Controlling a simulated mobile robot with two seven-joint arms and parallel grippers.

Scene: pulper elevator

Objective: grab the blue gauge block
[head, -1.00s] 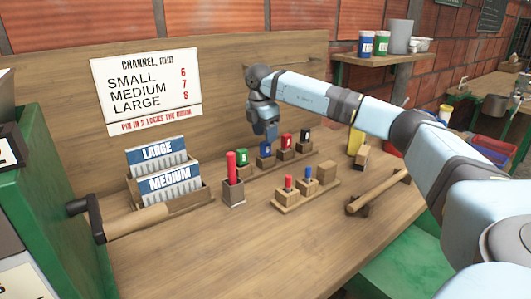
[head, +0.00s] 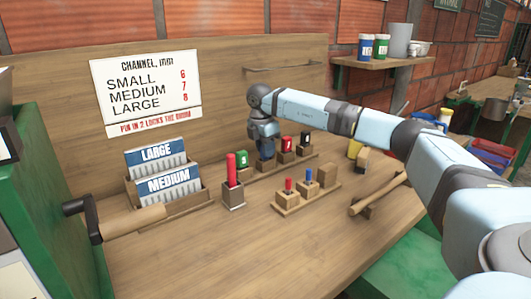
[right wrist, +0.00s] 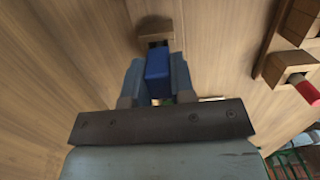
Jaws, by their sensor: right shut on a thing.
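The blue gauge block (right wrist: 158,64) is between the two fingers of my right gripper (right wrist: 157,78) in the right wrist view, with a finger against each side. Its far end is by the dark slot of a wooden holder (right wrist: 155,27); I cannot tell whether it is still seated. In the head view my right gripper (head: 265,147) points down over the back rack, between the green block (head: 241,158) and the red block (head: 287,143), and mostly hides the blue block. My left gripper is not in view.
A black block (head: 305,138) stands right of the red one. In front are a red-handled tool in a holder (head: 232,180) and a small tray with red and blue pegs (head: 307,195). Card boxes (head: 168,185) stand left. The front of the bench is clear.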

